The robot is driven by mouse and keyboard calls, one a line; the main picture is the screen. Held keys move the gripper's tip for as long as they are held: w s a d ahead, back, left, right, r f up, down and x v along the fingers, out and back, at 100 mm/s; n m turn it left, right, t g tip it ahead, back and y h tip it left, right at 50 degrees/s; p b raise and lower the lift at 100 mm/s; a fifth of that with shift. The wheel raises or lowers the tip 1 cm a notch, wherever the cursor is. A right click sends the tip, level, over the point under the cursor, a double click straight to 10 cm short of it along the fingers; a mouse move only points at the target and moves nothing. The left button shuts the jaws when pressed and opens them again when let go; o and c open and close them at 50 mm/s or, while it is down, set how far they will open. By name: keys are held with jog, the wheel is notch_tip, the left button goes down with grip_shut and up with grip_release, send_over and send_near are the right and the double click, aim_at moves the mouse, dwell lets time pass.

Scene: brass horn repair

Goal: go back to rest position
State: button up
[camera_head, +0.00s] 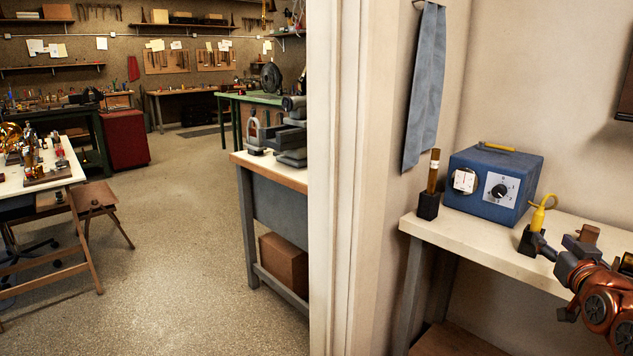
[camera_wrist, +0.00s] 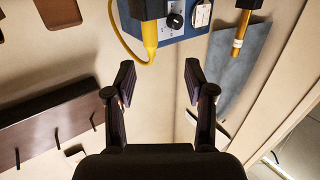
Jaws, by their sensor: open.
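My gripper (camera_wrist: 160,84) is open and empty in the wrist view, its two dark fingers spread apart with bare wall between and beyond them. In the head view my copper-coloured arm comes in at the lower right edge, over the right end of the white bench (camera_head: 480,246). The dark gripper at its end is partly cut up by overlap with things there, so its fingertips are hard to make out. A yellow-handled tool (camera_head: 540,214) with a yellow cord stands in a dark holder (camera_head: 530,241) close by. It also shows in the wrist view (camera_wrist: 150,38), beyond the fingers.
A blue box with a dial (camera_head: 494,184) stands on the white bench against the wall. A wooden-handled tool (camera_head: 433,172) stands in a dark block left of it. A grey cloth (camera_head: 424,92) hangs above. A wall post (camera_head: 336,170) separates the workshop, whose middle floor is clear.

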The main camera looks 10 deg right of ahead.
jog(key=w+a+f+n+g+y, duration=0.1)
jog(key=a+f+g+y, duration=0.15)
jog(key=a+f, duration=0.45)
jog(key=w+a+f+n+g+y, duration=0.15)
jog(key=a+f+g, duration=0.3)
jog(key=a, duration=0.55)
jog(key=s+a+f+n+g+y, duration=0.1)
jog(key=s+a+f+g, duration=0.3)
jog(key=s+a, duration=0.35)
jog(key=s+a+f+g+y, duration=0.1)
jog(key=s+a+f+g, duration=0.2)
jog(key=s+a, duration=0.5)
jog(key=s+a+g, duration=0.3)
jog(key=s, duration=0.4)
jog(key=s+a+g, duration=0.2)
jog(key=s+a, duration=0.1)
jog(key=s, duration=0.4)
notch_tip(320, 180, up, 22)
jog(key=s+p, duration=0.1)
jog(key=p, duration=1.9)
jog(key=shift+t, duration=0.4)
